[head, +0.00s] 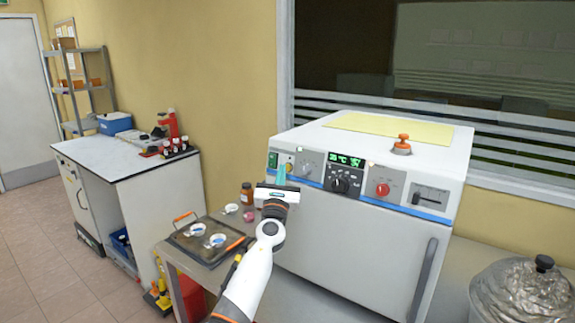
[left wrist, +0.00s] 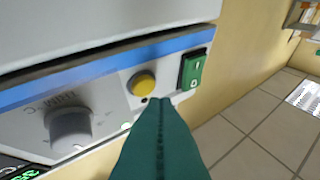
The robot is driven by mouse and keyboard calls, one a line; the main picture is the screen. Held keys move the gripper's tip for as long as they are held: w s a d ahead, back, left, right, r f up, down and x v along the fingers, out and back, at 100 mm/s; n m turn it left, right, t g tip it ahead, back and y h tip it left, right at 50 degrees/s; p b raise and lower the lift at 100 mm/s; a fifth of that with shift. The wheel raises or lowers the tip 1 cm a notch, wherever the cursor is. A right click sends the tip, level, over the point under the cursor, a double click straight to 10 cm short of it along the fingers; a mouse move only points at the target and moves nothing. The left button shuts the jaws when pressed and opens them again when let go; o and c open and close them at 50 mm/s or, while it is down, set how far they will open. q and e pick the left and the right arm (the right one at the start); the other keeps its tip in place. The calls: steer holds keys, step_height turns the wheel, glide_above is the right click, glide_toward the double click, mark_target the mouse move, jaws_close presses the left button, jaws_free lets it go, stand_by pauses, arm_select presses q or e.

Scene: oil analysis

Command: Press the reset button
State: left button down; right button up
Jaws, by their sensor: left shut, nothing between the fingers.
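A white oven-like machine (head: 345,240) has a control panel along the top of its front. In the left wrist view a round yellow button (left wrist: 142,83) sits on the panel beside a green rocker switch (left wrist: 193,70). No reset label is readable. My left gripper (head: 281,175) is at the panel's left end, its teal fingers shut together and empty. In the left wrist view the fingertips (left wrist: 158,101) are just below the yellow button; contact cannot be told. My right gripper is not in view.
A grey knob (left wrist: 70,129) lies left of the button in the left wrist view. A red knob (head: 382,189) and an orange-red mushroom button (head: 402,145) are farther right on the machine. A dark tray (head: 205,253) with small dishes stands at left.

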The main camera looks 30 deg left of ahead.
arm_select(q)
steer(key=s+p, duration=0.2)
steer(key=s+r+p, duration=0.1)
steer(key=s+p, duration=0.1)
steer(key=s, duration=0.1)
steer(key=shift+a, duration=0.15)
stand_by(0.3)
stand_by(0.7)
